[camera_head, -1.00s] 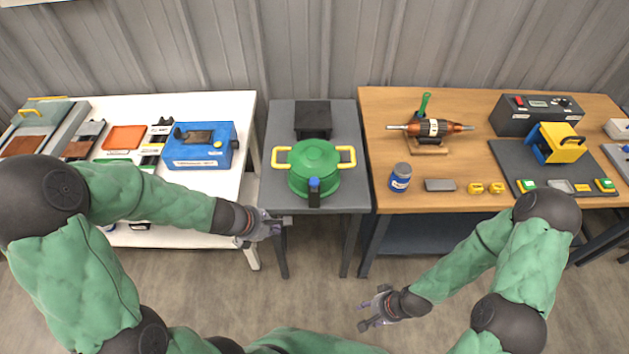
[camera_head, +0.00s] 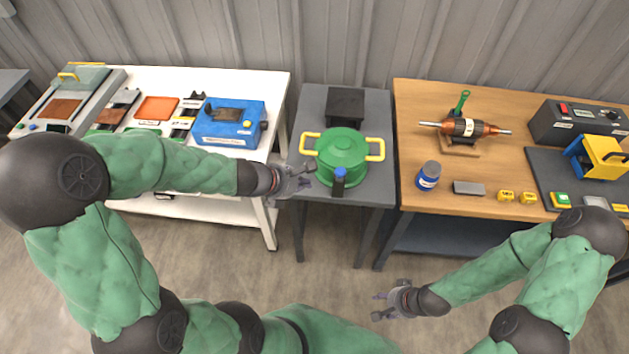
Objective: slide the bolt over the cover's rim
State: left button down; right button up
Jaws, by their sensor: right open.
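A green round housing with a domed cover (camera_head: 343,148) and two yellow side handles stands on the small grey table (camera_head: 376,194). A dark bolt with a blue top (camera_head: 339,181) stands upright at the cover's front side; whether it touches the rim is too small to tell. My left gripper (camera_head: 306,178) is just left of the bolt, beside the cover's front left, close to the table's left edge. Its fingers are too small to tell open from shut. My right gripper (camera_head: 381,306) is open and empty over the floor, in front of the tables.
A black block (camera_head: 345,106) sits behind the cover. The white table (camera_head: 191,208) at left carries a blue box (camera_head: 228,124). The wooden table (camera_head: 437,194) at right carries a rotor on a stand (camera_head: 462,129) and a blue-grey can (camera_head: 428,176). Floor in front is clear.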

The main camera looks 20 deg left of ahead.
aim_at(336, 179)
pick_arm(q)
jog(key=shift+w+d+r+b+x, duration=0.25)
jog(key=shift+b+x, duration=0.6)
jog(key=shift+x, duration=1.15)
jog(key=shift+w+d+r+b+x, duration=0.1)
jog(key=shift+w+r+b+x, duration=0.2)
jog(key=shift+b+x, duration=1.15)
jog(key=shift+w+d+r+b+x, duration=0.1)
jog(key=shift+w+r+b+x, duration=0.2)
jog(key=shift+x, duration=2.25)
jog(key=shift+w+a+r+p, duration=0.15)
jog(key=shift+w+p, duration=0.1)
jog(key=shift+w, duration=0.25)
jog(key=shift+w+a+f+p, duration=0.15)
jog(key=shift+w+p, duration=0.15)
jog(key=shift+w, duration=0.15)
jog(key=shift+w+a+r+p, duration=0.15)
jog(key=shift+w+p, duration=0.1)
jog(key=shift+w, duration=0.25)
